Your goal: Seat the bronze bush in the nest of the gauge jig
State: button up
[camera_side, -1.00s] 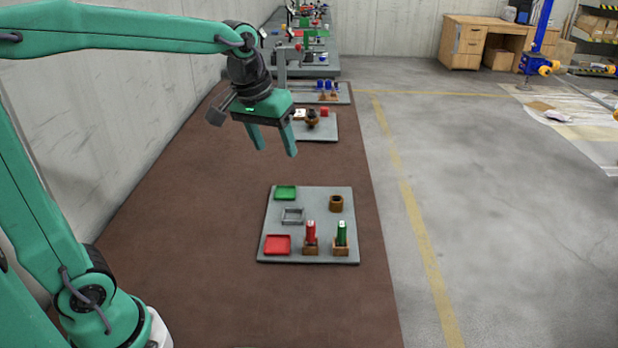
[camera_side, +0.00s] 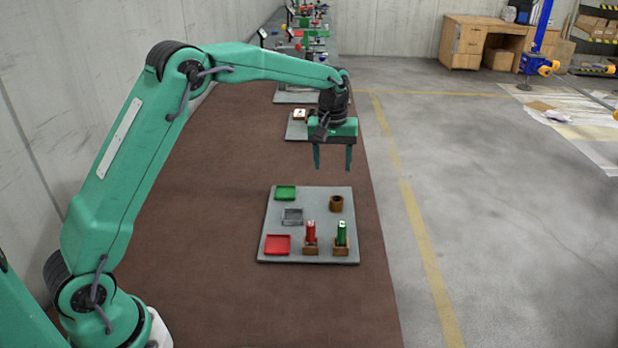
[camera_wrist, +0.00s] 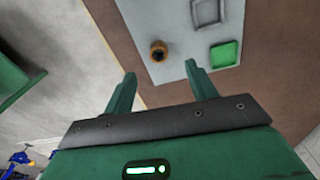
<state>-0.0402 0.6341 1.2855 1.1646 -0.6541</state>
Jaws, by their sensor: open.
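The bronze bush (camera_side: 336,203) is a short brown ring with a dark bore, standing upright on the right side of a grey plate (camera_side: 316,194). It also shows in the wrist view (camera_wrist: 158,55), just beyond and between my fingertips. An empty grey square frame (camera_side: 292,216), which looks like the nest of the gauge jig, sits left of the bush; part of it shows in the wrist view (camera_wrist: 207,12). My gripper (camera_side: 333,167) is open and empty, pointing down above and behind the bush, apart from it.
The plate also holds a green tray (camera_side: 285,193), a red tray (camera_side: 277,244), and red (camera_side: 310,232) and green (camera_side: 341,233) upright pieces in brown blocks. Another plate (camera_side: 296,127) with small parts lies behind my gripper. The brown mat around the plate is clear.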

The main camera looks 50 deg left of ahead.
jog(key=n, duration=0.1)
send_near(337, 197)
jog(key=d, duration=0.1)
jog(key=shift+g, duration=0.3)
jog(key=shift+s+f, duration=0.2)
jog(key=shift+f, duration=1.95)
jog(key=shift+s+f, duration=0.2)
jog(key=shift+f, duration=2)
jog(key=c, duration=1.2)
jog(key=shift+r, duration=0.2)
